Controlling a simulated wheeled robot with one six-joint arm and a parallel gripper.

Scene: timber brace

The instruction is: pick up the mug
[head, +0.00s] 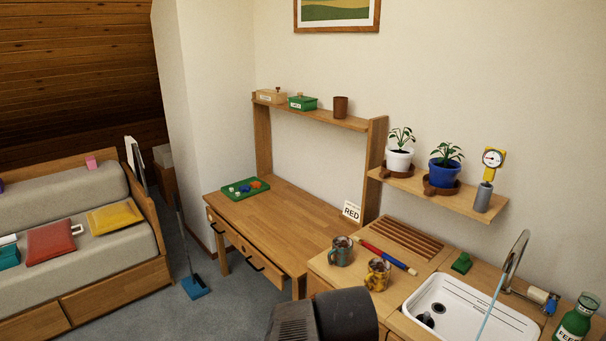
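Two mugs stand close together on the wooden counter (322,267) left of the sink. One is a grey-green mug (340,254), farther back and to the left. The other is a yellow-orange mug (377,279) with darker patches, nearer and to the right. Both look upright, with something brown showing at their tops; I cannot tell what it is. A dark part of my arm rises at the bottom edge, in front of the counter and below the mugs. My gripper's fingers do not show.
A red and blue rod (388,255) lies behind the mugs, near a slatted wooden rack (408,236). A green block (461,263) sits behind the white sink (450,297). A green bottle (575,322) stands at the right. The desk (290,220) to the left has a clear middle.

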